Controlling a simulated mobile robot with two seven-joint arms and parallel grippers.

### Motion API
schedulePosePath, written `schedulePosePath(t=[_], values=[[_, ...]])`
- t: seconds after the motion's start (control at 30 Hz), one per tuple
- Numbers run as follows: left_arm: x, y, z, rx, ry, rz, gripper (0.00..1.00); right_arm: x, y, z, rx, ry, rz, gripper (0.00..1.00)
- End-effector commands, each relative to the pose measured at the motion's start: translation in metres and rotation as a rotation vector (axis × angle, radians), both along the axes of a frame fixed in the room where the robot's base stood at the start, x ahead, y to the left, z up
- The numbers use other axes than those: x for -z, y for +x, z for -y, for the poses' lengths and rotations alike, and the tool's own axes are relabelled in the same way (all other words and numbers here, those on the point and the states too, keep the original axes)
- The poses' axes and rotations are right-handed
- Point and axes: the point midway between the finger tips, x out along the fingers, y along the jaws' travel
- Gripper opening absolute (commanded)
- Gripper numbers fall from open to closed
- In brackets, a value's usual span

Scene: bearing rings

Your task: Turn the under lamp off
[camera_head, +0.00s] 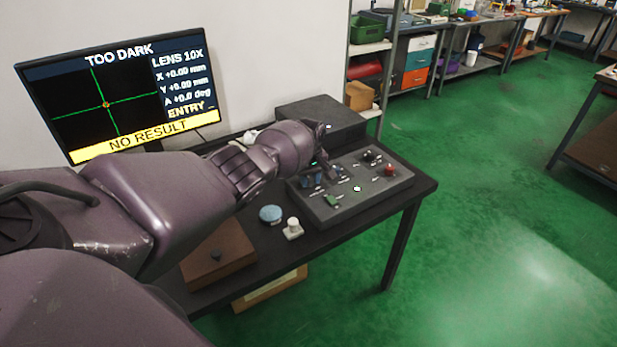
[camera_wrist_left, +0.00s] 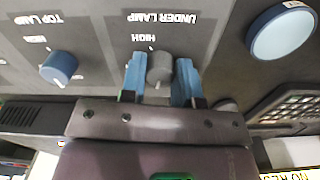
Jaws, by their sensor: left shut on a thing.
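The under lamp knob (camera_wrist_left: 160,68) is a grey round knob on the dark control panel, below the upside-down words UNDER LAMP and HIGH in the left wrist view. A small white mark shows at its edge on the HIGH side; I cannot tell the exact setting. My left gripper (camera_wrist_left: 160,80) is shut on this knob, with a blue finger on each side. In the head view my left gripper (camera_head: 314,173) is over the left part of the control panel (camera_head: 345,205), and my own arm partly hides it. My right gripper is not in view.
The blue top lamp knob (camera_wrist_left: 60,68) sits beside my fingers. A red knob (camera_head: 390,170) is on the panel's right. The monitor (camera_head: 118,90) reads TOO DARK and NO RESULT. A pale blue disc (camera_head: 270,213), a white piece (camera_head: 292,229) and a brown box (camera_head: 218,255) lie nearby.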

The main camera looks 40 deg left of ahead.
Motion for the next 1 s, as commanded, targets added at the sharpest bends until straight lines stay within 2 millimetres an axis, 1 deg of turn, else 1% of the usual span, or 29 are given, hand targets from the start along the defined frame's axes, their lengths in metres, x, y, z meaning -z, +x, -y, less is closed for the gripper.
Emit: schedulePosePath(t=[0.1,0.3,0.57,0.9,0.93,1.0], values=[[0.0005,-0.0007,0.0010,-0.067,-0.002,-0.002,0.06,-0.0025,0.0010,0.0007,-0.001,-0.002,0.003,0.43],[0.0008,-0.0007,0.0004,-0.141,-0.001,-0.003,0.06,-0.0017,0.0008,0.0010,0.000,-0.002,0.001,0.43],[0.0010,-0.0003,0.0002,-0.175,0.000,-0.001,0.06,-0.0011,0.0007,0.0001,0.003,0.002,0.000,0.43],[0.0009,-0.0003,-0.0003,-0.176,0.001,-0.001,0.06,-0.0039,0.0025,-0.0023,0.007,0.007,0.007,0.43],[0.0008,-0.0003,-0.0003,-0.176,0.001,-0.001,0.34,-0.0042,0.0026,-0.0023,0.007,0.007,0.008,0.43],[0.0007,-0.0002,-0.0004,-0.176,0.001,-0.001,0.45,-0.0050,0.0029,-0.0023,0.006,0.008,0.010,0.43]])
